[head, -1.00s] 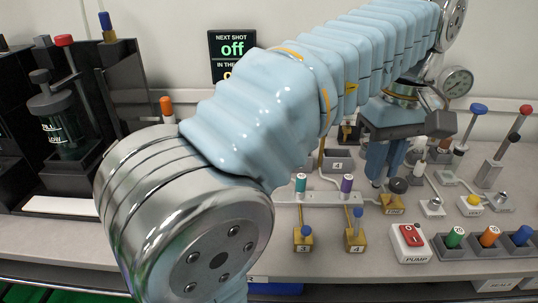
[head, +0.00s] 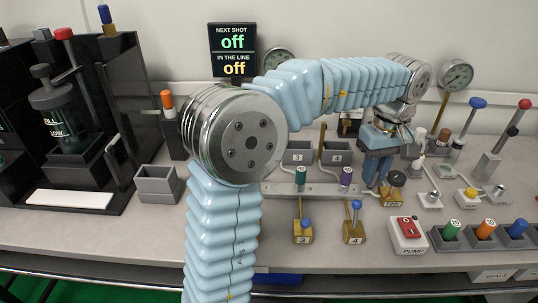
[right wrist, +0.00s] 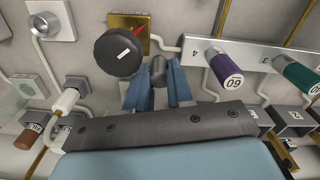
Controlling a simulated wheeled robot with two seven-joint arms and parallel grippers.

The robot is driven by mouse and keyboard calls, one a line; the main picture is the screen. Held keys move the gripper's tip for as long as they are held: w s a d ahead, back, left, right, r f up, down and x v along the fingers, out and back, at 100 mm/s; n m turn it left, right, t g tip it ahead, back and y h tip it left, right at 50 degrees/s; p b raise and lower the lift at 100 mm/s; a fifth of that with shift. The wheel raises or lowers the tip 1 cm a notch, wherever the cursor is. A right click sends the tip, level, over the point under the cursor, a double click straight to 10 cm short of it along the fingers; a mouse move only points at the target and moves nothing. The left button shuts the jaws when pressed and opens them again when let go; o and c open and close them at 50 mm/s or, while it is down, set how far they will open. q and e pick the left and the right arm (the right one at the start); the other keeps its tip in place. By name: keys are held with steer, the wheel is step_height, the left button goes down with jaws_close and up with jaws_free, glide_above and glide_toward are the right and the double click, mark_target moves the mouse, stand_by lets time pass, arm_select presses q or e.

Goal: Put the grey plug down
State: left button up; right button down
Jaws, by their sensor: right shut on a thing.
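My right gripper (head: 374,182) hangs low beside the brass block (head: 393,200) with the dark round disc on top (head: 396,179), to the right of the pale bar. In the right wrist view its two blue fingers (right wrist: 157,84) are shut on a small grey rounded piece, the grey plug (right wrist: 158,69). The plug sits close beside the dark disc (right wrist: 120,51). The fingers hide most of the plug, and I cannot tell if it touches anything below. In the head view it is hidden. My left gripper is not in view.
The pale bar holds a green plug (head: 300,178) and a purple plug (head: 346,177). Two brass valves (head: 303,233) stand in front. A red-switch pump box (head: 408,235) and several coloured plugs in grey holders (head: 485,232) are at right. An open grey box (head: 158,184) stands left.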

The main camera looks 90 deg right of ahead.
steer(key=shift+f, duration=0.2)
steer(key=c, duration=1)
jaws_free()
steer(key=shift+r, duration=0.1)
